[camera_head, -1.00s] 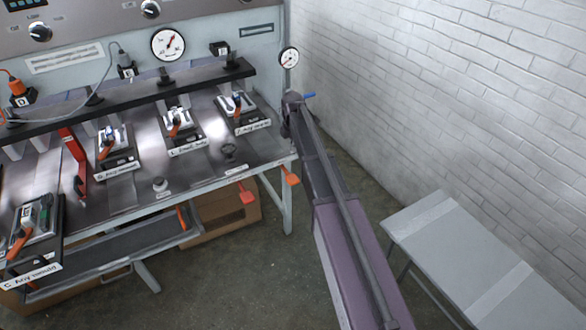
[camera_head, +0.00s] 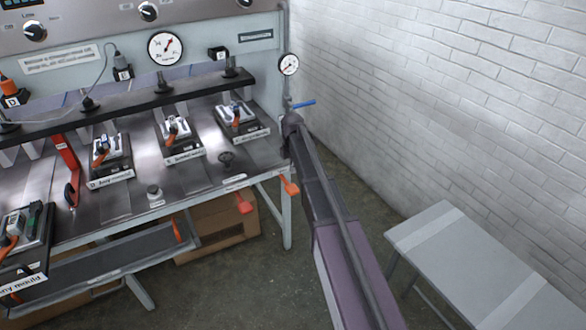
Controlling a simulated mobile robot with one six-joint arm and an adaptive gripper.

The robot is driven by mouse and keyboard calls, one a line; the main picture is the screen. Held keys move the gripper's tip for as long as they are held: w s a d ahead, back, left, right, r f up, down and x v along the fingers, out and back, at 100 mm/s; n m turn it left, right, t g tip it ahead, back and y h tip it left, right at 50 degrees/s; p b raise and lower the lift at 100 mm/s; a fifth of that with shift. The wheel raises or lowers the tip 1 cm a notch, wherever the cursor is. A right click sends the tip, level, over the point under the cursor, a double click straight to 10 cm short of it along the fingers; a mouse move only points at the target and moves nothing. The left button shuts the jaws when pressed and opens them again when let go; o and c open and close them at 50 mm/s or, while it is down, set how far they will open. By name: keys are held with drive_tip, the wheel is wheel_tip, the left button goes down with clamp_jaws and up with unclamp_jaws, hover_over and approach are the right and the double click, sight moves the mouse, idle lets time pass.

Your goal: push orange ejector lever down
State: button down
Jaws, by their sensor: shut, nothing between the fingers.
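Another orange handle (camera_head: 177,231) shows below the front edge, further left. Small orange handles also sit on the moulds, such as the left-middle one (camera_head: 101,152). I cannot tell from labels which is the ejector lever. My arm rises from the bottom right to a joint just right of the bench. My gripper is not in view.
The metal bench (camera_head: 125,203) carries several moulds, a black bar (camera_head: 130,97) and a red upright lever (camera_head: 65,158). Gauges and knobs are behind. A cardboard box (camera_head: 215,225) is underneath. A grey table (camera_head: 470,265) stands right, by the white brick wall (camera_head: 450,90). Floor between is clear.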

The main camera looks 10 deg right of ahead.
sight(293, 188)
drive_tip(key=shift+f+b, duration=3.8)
drive_tip(key=shift+f, duration=0.3)
